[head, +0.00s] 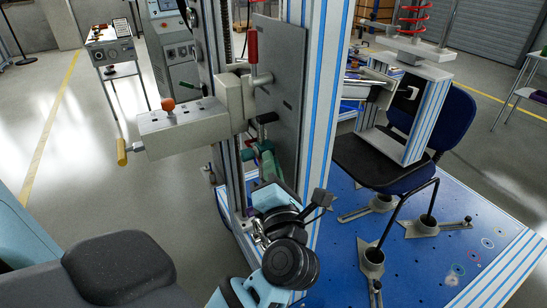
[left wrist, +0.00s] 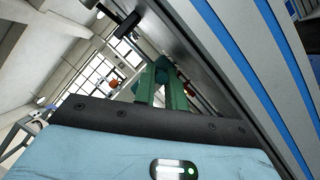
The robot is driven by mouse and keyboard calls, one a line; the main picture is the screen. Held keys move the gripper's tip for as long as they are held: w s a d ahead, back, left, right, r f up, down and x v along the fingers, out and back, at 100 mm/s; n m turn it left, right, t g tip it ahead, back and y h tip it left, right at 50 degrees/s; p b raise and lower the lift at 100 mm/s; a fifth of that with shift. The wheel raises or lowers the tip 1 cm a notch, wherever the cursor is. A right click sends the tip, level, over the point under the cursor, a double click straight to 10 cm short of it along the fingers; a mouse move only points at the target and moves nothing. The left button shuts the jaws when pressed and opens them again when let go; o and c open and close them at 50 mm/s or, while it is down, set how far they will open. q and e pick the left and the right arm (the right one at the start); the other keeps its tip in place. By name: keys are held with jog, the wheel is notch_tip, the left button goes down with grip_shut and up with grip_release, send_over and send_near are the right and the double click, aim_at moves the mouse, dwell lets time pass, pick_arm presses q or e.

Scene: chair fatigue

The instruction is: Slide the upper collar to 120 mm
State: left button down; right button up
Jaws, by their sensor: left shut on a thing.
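A black knob (head: 267,118) shows just above the fingertips. No scale reading can be made out, so the collar's height in millimetres cannot be read. My right gripper is not in view.
A grey block (head: 185,130) with an orange knob and a yellow handle juts left from the column above my gripper. The blue-striped post (head: 318,110) stands close on the right. A chair (head: 375,160) stands on the blue bed plate (head: 420,270).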

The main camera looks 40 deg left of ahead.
pick_arm(q)
notch_tip(320, 180, down, 3)
jog(key=shift+b, duration=0.35)
jog(key=c, duration=1.5)
grip_release()
jog(key=shift+o, duration=0.2)
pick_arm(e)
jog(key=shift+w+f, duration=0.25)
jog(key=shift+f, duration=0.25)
pick_arm(q)
jog(key=shift+d, duration=0.1)
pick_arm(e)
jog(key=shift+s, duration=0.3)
